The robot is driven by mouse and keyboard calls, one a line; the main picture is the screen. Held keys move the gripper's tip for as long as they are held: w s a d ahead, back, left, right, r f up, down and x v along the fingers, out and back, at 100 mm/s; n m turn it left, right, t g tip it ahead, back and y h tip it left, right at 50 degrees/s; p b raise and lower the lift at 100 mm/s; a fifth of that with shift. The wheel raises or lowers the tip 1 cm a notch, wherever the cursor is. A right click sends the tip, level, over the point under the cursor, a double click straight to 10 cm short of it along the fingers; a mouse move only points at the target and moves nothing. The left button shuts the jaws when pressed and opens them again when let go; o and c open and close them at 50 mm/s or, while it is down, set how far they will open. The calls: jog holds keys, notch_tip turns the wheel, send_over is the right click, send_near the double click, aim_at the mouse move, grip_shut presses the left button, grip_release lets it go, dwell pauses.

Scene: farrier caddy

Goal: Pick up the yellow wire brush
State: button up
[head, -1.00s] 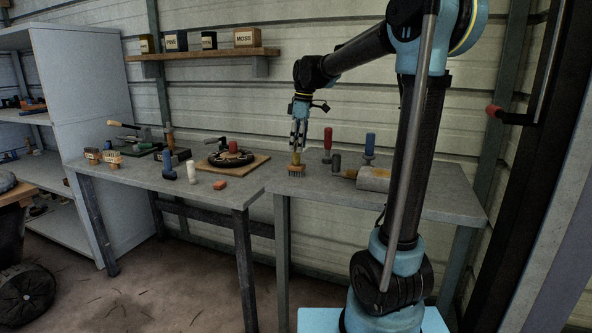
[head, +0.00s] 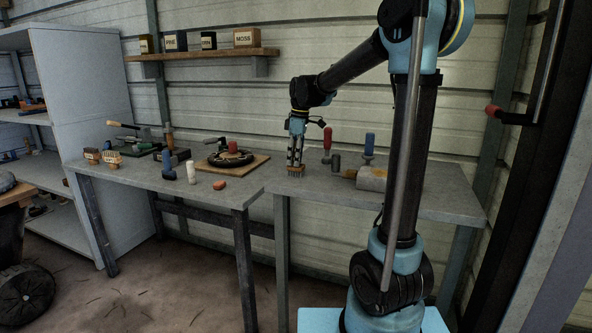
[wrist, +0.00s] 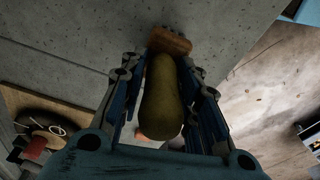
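The yellow wire brush stands upright on the right bench, bristles down. Its tan block (head: 296,167) shows just below my gripper (head: 295,163) in the head view. In the wrist view its yellow handle (wrist: 160,100) points up towards the camera, between the two fingers of my gripper (wrist: 167,62). The fingers are open, one on each side of the handle, with narrow gaps. The brush block (wrist: 170,41) lies just beyond the fingertips. In the head view the fingers mostly hide the handle.
To the right on the bench stand a red-handled tool (head: 327,142), a blue-handled tool (head: 369,145) and a grey-beige cylinder (head: 372,178). A wooden board with a dark round item (head: 231,158) lies to the left.

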grip_shut()
notch_tip(320, 180, up, 10)
jog(key=shift+r, duration=0.1)
dwell(0.5)
jog(key=shift+o, duration=1)
grip_release()
grip_shut()
